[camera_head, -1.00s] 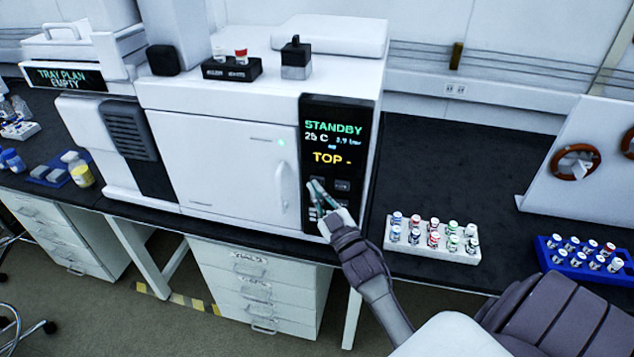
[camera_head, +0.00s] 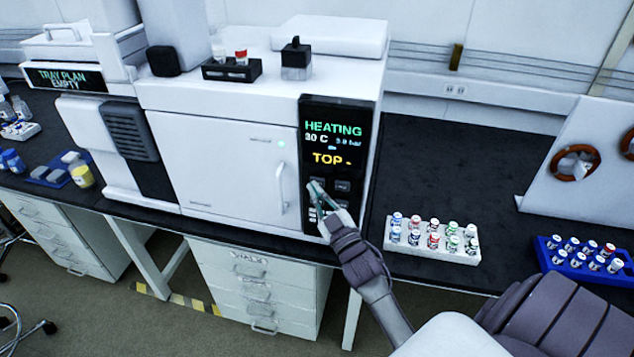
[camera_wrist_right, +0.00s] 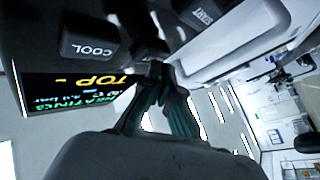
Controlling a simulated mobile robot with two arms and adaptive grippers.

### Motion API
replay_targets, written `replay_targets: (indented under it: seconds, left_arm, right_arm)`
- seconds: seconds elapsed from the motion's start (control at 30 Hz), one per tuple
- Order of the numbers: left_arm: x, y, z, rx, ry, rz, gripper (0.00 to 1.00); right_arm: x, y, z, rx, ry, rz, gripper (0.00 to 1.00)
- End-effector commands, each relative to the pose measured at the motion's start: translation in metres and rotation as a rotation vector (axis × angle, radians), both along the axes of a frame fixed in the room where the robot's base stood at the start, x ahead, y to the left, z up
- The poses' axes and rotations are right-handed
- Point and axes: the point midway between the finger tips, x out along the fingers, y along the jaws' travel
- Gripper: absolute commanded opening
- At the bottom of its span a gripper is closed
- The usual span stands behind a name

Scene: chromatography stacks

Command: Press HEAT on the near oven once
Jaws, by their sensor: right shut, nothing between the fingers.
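The near oven (camera_head: 235,165) is a white box on the dark bench. Its black control panel (camera_head: 366,108) shows HEATING, 30 C, a pressure in bar and TOP. My right gripper (camera_head: 316,187) is shut and empty, its fingertips at the upper left button of the panel. In the right wrist view the right fingertips (camera_wrist_right: 158,70) are at a dark button between the COOL button (camera_wrist_right: 90,46) and the START button (camera_wrist_right: 205,14). The fingers hide that button's label, and I cannot tell whether they still touch it. My left gripper is not in view.
The oven door handle (camera_head: 281,188) stands out just left of my right gripper. A white rack (camera_head: 462,253) of vials and a blue rack (camera_head: 570,270) of vials stand to the right. The bench behind the white rack is clear.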

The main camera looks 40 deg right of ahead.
Motion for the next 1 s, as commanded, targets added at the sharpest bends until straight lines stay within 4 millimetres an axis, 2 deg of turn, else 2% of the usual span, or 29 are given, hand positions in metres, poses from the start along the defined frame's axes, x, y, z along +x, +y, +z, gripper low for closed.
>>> replay_targets:
  seconds: [0.2, 0.57, 1.0]
  left_arm:
    - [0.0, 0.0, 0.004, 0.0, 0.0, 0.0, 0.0]
    - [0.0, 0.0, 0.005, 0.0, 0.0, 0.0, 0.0]
    - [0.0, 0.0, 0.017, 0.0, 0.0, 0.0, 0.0]
  right_arm:
    - [-0.007, 0.008, 0.001, 0.0, 0.0, 0.0, 0.0]
    - [-0.009, 0.011, 0.0, 0.0, 0.0, 0.001, 0.0]
    - [-0.036, 0.043, 0.001, 0.002, 0.001, 0.001, 0.0]
